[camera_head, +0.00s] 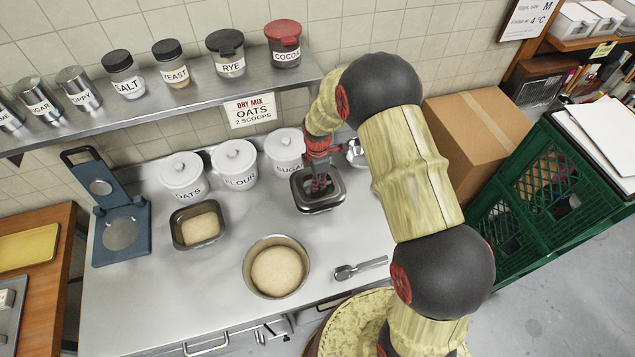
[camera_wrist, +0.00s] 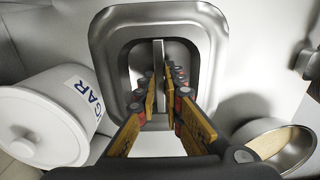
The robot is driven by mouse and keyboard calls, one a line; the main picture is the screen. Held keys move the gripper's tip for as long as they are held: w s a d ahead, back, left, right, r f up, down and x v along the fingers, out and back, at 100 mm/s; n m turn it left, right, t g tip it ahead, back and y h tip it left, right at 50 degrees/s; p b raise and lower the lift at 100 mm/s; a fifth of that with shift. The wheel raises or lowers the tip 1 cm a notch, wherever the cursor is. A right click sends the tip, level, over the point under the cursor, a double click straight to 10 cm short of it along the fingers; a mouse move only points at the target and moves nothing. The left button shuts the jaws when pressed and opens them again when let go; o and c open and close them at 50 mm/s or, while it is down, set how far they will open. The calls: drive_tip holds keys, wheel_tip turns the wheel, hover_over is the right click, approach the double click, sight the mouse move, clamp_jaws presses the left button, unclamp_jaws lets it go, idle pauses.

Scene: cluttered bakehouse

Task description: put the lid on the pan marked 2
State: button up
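In the wrist view the lid (camera_wrist: 208,50) has a thin upright bar handle between my fingers. My gripper (camera_head: 319,184) is directly over it; in the wrist view my gripper (camera_wrist: 159,88) looks closed onto both sides of the handle. I cannot tell whether anything is under the lid. An uncovered dark square pan (camera_head: 178,236) holding pale dough stands to the left. No number mark is readable on it.
A round bowl (camera_head: 249,278) with dough and a scoop (camera_head: 358,268) are near the counter front. Lidded canisters (camera_head: 234,165) stand behind the pan, and a blue scale (camera_head: 121,230) is at left. A shelf (camera_head: 190,103) with jars overhangs the back. A cardboard box (camera_head: 470,135) is at right.

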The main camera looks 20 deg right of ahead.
drive_tip(key=o, duration=0.5)
drive_tip(key=shift+o, duration=0.8)
drive_tip(key=shift+o, duration=1.1)
drive_tip(key=shift+r, duration=0.1)
drive_tip(key=shift+r+p, duration=2.1)
drive_tip(key=shift+r, duration=1.85)
